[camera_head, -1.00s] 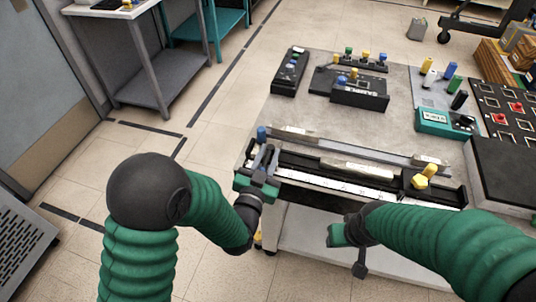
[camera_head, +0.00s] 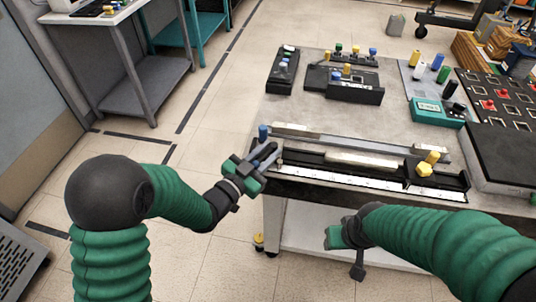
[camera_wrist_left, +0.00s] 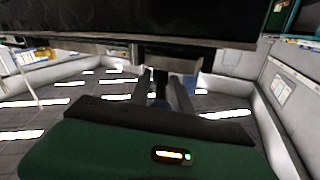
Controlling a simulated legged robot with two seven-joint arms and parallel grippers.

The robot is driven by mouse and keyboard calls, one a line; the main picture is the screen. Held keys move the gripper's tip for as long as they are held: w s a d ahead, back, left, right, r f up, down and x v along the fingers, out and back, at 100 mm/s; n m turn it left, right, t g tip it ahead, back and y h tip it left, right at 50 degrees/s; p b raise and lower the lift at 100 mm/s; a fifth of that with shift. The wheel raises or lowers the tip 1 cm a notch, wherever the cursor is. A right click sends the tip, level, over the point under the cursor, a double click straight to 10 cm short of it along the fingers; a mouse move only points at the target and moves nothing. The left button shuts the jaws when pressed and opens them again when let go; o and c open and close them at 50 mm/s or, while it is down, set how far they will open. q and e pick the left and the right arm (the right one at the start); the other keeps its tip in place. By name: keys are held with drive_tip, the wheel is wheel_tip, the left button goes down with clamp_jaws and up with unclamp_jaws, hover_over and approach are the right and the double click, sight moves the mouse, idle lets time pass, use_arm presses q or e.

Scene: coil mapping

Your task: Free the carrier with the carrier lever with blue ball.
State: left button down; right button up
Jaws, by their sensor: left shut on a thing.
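The long black rail unit (camera_head: 330,175) lies along the table's front edge, with a white scale strip. A blue knob (camera_head: 263,131) stands at its left end; I cannot tell whether it is the lever's ball. My left gripper (camera_head: 272,152) is at that end, just below the blue knob, its fingers pointing up and right. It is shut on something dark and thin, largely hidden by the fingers. In the left wrist view, a dark post (camera_wrist_left: 160,84) stands between the fingers, with blue patches close by. My right gripper (camera_head: 334,238) hangs in front of the table, below its edge; its jaws are unclear.
A yellow knob (camera_head: 425,168) sits at the rail's right end. Black control boxes (camera_head: 357,92), a teal meter (camera_head: 437,113) and a dark panel (camera_head: 500,155) stand farther back and right. The tabletop between the rail and the boxes is clear.

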use_arm(q)
drive_tip(key=shift+w+d+r+m+g+h, duration=0.1)
drive_tip(key=shift+w+m+g+h, duration=0.15)
drive_tip(key=shift+m+g+h, duration=0.65)
drive_tip(key=shift+w+a+m+g+h+p, duration=0.1)
drive_tip(key=shift+a+m+g+h+p, duration=0.15)
drive_tip(key=shift+m+g+h, duration=0.4)
drive_tip(key=shift+w+a+m+g+h+p, duration=0.2)
drive_tip(key=shift+m+g+h, duration=0.25)
drive_tip(key=shift+g, duration=0.4)
drive_tip(key=shift+s, duration=0.1)
drive_tip(key=shift+d+g, duration=0.1)
drive_tip(key=shift+g, duration=0.2)
drive_tip(key=c, duration=1.6)
unclamp_jaws()
drive_tip(key=shift+o, duration=1.2)
drive_tip(key=shift+d, duration=0.15)
